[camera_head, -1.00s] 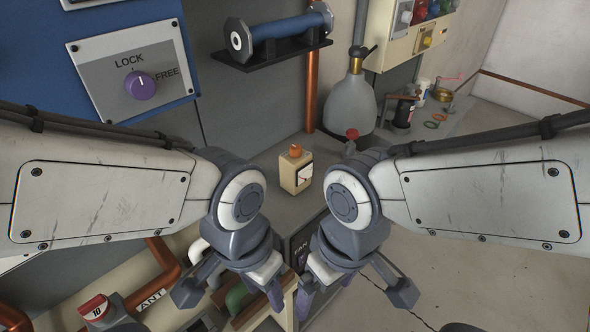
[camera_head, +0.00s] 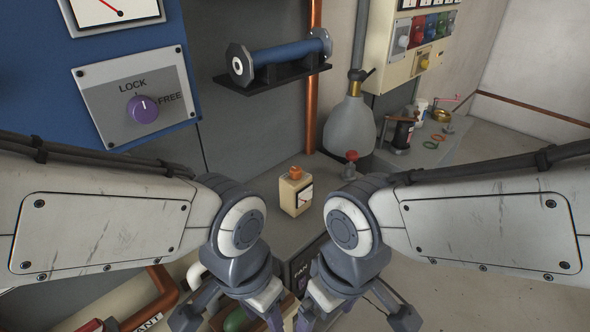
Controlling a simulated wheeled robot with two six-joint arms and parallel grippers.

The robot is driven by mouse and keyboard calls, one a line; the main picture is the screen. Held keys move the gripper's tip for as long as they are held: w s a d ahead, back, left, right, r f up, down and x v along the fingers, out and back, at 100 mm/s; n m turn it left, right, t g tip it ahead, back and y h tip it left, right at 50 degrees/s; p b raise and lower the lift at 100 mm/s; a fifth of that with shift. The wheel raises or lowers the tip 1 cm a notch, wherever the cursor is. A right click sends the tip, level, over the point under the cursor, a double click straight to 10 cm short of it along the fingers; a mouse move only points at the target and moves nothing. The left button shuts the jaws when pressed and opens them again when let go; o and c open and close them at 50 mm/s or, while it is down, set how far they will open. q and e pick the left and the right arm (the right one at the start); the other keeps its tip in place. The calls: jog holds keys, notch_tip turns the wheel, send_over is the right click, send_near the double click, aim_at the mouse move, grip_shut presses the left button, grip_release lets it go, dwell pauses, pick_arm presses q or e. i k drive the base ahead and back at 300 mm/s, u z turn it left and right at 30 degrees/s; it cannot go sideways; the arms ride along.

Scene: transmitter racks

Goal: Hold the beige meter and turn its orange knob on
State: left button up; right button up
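The beige meter (camera_head: 290,196) stands upright on a grey shelf, beyond and between my two arms. Its orange knob (camera_head: 296,172) is on top, and a white dial faces right. My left gripper (camera_head: 228,322) hangs low in front of the shelf, its fingers spread apart and partly cut off by the bottom edge. My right gripper (camera_head: 352,322) hangs low to the right of it, also with fingers spread and partly cut off. Neither gripper touches the meter, and I see nothing held in either.
A blue panel holds a purple LOCK/FREE knob (camera_head: 142,108). A blue cylinder (camera_head: 280,55) sits on a black bracket above the meter. A grey flask (camera_head: 350,125) and a red-topped valve (camera_head: 350,160) stand behind right. Shelf space around the meter is clear.

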aim_at(295, 171)
jog(key=k, duration=0.5)
jog(key=z, duration=1.65)
jog(key=i, duration=1.5)
jog(key=u, duration=2.55)
